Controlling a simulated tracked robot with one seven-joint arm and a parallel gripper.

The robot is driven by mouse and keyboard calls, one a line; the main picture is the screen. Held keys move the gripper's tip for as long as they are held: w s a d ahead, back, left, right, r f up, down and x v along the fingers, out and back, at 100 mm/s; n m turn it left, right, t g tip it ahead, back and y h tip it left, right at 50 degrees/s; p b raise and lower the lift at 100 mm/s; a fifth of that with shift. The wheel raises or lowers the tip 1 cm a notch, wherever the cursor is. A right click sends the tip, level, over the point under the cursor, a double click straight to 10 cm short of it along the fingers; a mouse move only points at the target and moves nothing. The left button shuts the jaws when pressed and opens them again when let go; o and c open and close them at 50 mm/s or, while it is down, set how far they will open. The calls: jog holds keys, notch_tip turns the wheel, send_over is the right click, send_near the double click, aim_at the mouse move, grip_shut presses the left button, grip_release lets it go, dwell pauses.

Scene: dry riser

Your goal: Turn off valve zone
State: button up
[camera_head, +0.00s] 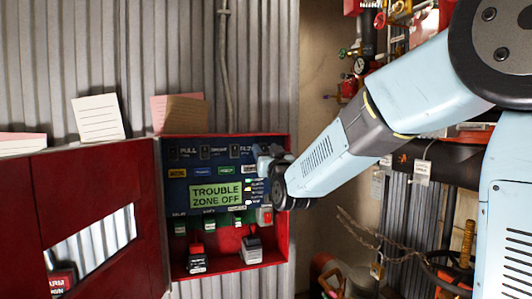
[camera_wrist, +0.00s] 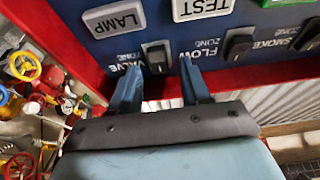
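The valve zone switch (camera_wrist: 157,57) is a small black rocker on the blue panel (camera_wrist: 120,47), beside a label reading VALVE ZONE. In the wrist view my gripper (camera_wrist: 160,88) has its two blue fingers apart, one on each side of the switch's lower end. I cannot tell whether they touch the panel. In the head view my gripper (camera_head: 268,160) is at the panel's right side and covers the switch area. A green display (camera_head: 215,194) reads TROUBLE ZONE OFF.
Flow zone (camera_wrist: 238,46) and smoke zone (camera_wrist: 308,36) switches sit to the right in the wrist view, with LAMP (camera_wrist: 114,19) and TEST (camera_wrist: 203,8) buttons above. The red cabinet door (camera_head: 95,215) stands open left. Pipes and valves (camera_head: 365,60) are at right.

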jog(key=v, duration=1.4)
jog(key=s+d+f+m+g+h, duration=0.1)
jog(key=s+d+f+g+h, duration=0.35)
jog(key=d+f+g, duration=0.35)
jog(key=s+d+f+m+g, duration=0.1)
jog(key=s+d+f+g, duration=0.1)
jog(key=s, duration=0.6)
jog(key=s+d+f+m+g+h, duration=0.1)
jog(key=s+d+f+g, duration=0.1)
jog(key=s+d+g, duration=0.3)
jog(key=s+d, duration=0.2)
jog(key=s, duration=0.1)
jog(key=shift+s, duration=0.3)
jog(key=shift+d+h, duration=0.1)
jog(key=shift+h, duration=0.15)
jog(key=shift+c, duration=0.3)
